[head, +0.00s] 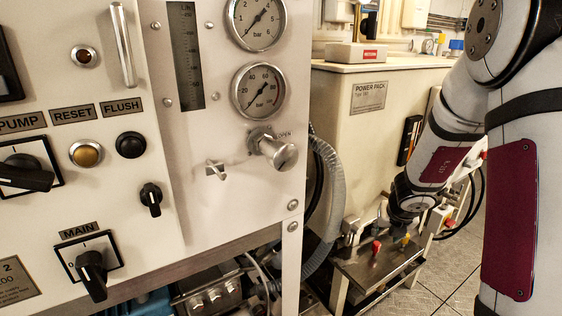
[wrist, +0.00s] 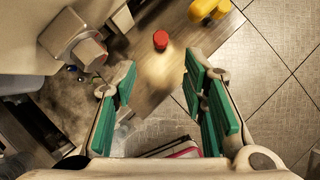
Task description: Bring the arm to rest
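My gripper (wrist: 160,68) is open in the wrist view, its two green-padded fingers well apart with nothing between them. In the head view my arm comes in from the right and bends down, its wrist (head: 410,200) above a low metal bench (head: 372,268) beside the power pack. The fingers are hard to make out there. In the wrist view a red knob (wrist: 161,40) and a yellow handle (wrist: 208,10) lie beyond the fingertips, apart from them.
The control panel (head: 220,180) with gauges, knobs and switches fills the left. The power pack cabinet (head: 362,140) stands behind the bench. A grey hose (head: 328,190) runs between them. In the wrist view a block fitting (wrist: 75,38) is at upper left. Tiled floor (wrist: 280,75) is clear at right.

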